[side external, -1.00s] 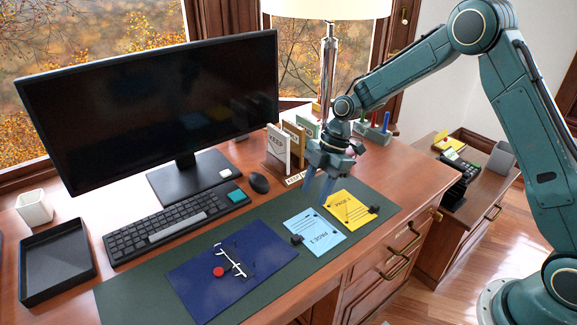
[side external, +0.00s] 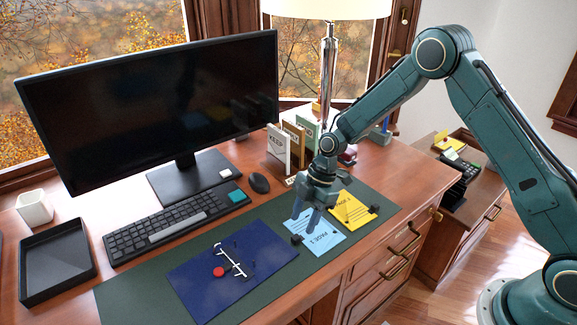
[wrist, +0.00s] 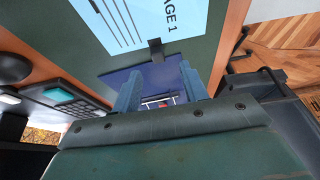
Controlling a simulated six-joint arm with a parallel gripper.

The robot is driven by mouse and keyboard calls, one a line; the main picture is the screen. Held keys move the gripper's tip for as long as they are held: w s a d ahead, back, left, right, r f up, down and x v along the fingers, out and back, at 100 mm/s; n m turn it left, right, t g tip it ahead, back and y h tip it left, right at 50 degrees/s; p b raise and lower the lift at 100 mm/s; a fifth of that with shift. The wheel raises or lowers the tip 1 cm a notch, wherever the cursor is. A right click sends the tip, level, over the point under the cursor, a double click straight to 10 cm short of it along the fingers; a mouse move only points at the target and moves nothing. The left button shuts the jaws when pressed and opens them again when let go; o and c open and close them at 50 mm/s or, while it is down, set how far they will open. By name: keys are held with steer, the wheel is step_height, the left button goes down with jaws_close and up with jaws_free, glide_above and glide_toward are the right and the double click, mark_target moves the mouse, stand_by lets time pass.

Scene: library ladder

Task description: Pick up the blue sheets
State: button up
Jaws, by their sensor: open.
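The light blue sheets (side external: 320,241) lie flat on the green desk mat, with a dark clip (side external: 297,239) at their left edge. In the wrist view the blue sheets (wrist: 130,20) show at the top, marked PAGE 1, with the clip (wrist: 156,48) at their edge. My gripper (side external: 305,214) is open and empty, with its fingers pointing down over the far part of the sheets. It hides some of that part. The fingers (wrist: 160,90) also show in the wrist view, apart. Their height above the sheets is hard to tell.
Yellow sheets (side external: 348,211) with a dark clip lie right beside the blue ones. A dark blue folder (side external: 200,285) with a red disc lies to the left. A keyboard (side external: 165,227), mouse (side external: 259,183) and monitor (side external: 150,105) stand behind. Green desk mat (side external: 130,297) is bare at front left.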

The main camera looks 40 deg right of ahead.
mark_target(294, 237)
steer(key=shift+a+x, duration=0.1)
steer(key=shift+x, duration=1.2)
steer(key=shift+a+x, duration=0.15)
steer(key=shift+x, duration=1.15)
steer(key=shift+w+r, duration=0.1)
steer(key=shift+w, duration=0.05)
jaws_close()
steer(key=shift+r, duration=0.15)
step_height(294, 237, up, 20)
